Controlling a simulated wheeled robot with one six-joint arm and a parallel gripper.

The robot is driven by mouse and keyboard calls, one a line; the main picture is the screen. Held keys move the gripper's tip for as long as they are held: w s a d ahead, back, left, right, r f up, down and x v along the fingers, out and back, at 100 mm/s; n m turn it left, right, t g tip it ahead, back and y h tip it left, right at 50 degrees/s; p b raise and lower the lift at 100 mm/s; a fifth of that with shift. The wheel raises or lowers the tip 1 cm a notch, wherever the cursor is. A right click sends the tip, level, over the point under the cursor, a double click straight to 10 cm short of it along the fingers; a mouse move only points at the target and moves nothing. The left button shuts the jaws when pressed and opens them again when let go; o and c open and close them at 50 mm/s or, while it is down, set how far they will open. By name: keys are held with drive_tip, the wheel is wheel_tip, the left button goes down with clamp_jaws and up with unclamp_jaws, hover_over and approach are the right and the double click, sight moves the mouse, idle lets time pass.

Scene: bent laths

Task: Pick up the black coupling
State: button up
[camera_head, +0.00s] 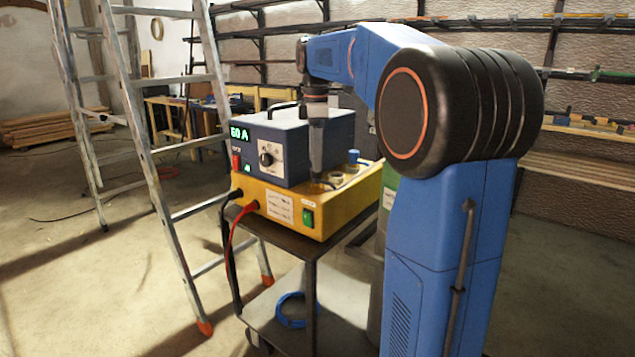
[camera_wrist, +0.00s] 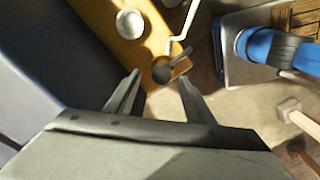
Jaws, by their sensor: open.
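A small dark round piece (camera_wrist: 162,73), which looks like the black coupling, sits near the end of the yellow box's top (camera_wrist: 150,50) in the wrist view. A short grey rod-like part slants up beside it. My gripper (camera_wrist: 159,76) is open, with one finger to each side of the dark piece in the picture. I cannot tell whether the fingers touch it. In the head view my gripper (camera_head: 318,178) points down over the yellow box (camera_head: 290,213), close beside the blue-grey power unit, and its fingers mostly hide the dark piece.
The blue-grey power unit (camera_head: 286,145) stands on the yellow box, close to my gripper's left. A pale round cup (camera_wrist: 130,23) and a blue knob (camera_head: 353,156) are nearby on the box. The cart (camera_head: 320,262) carries the box. A ladder (camera_head: 165,190) stands left.

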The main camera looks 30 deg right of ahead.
sight(316, 174)
drive_tip(key=shift+s+f, duration=0.1)
drive_tip(key=shift+f, duration=2.6)
drive_tip(key=c, duration=1.2)
